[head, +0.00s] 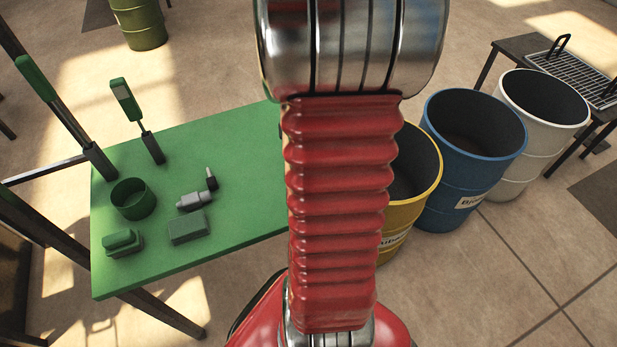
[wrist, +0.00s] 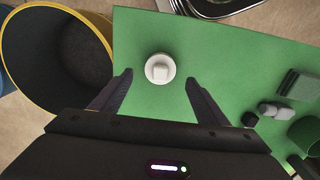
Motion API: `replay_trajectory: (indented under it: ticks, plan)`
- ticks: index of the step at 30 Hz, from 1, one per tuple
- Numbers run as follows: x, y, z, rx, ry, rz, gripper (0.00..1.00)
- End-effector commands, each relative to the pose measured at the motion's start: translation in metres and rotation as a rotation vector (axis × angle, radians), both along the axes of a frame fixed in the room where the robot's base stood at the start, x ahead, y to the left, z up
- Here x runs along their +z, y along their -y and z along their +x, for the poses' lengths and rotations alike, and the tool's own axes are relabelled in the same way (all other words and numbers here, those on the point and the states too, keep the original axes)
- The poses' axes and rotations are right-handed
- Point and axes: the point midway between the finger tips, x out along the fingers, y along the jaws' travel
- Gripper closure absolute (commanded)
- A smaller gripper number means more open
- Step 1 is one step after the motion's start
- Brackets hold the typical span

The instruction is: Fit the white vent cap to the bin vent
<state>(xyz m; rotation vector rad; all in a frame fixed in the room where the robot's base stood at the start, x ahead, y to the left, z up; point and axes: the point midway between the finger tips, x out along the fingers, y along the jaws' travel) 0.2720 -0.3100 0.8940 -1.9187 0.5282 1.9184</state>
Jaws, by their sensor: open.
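The white vent cap (wrist: 160,68) sits on the green table (wrist: 235,55) in the wrist view, a round disc with a squarish raised knob. My gripper (wrist: 158,78) is open and empty, its two dark fingers pointing toward the cap. The cap lies just ahead of and between the fingertips in the picture; I cannot tell the height gap. In the head view the cap does not show, and my red arm covers the middle. I cannot make out the bin vent in either view.
The green table (head: 107,275) also holds a green cup (head: 133,200), a grey tool (head: 195,200) and grey-green blocks (head: 188,227). Yellow (head: 431,201), blue (head: 455,208) and white (head: 520,165) bins stand right of my arm. A wire rack (head: 572,78) lies on a dark table behind them.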

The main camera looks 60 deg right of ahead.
Motion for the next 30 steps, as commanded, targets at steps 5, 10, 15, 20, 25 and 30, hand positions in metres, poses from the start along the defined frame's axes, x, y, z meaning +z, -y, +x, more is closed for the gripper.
replay_trajectory:
  ticks: [5,10,15,20,25,30]
  plan:
    - [-0.021,-0.001,-0.001,0.0,-0.003,0.003,0.32]
    - [-0.041,-0.002,-0.001,0.001,-0.002,0.002,0.32]
    - [-0.048,-0.002,-0.001,0.001,-0.001,0.001,0.32]
    - [-0.048,-0.002,-0.001,0.001,0.0,0.0,0.32]
    - [-0.048,-0.002,-0.001,0.001,0.0,0.0,0.32]
    - [-0.048,-0.002,-0.001,0.001,0.0,0.0,0.33]
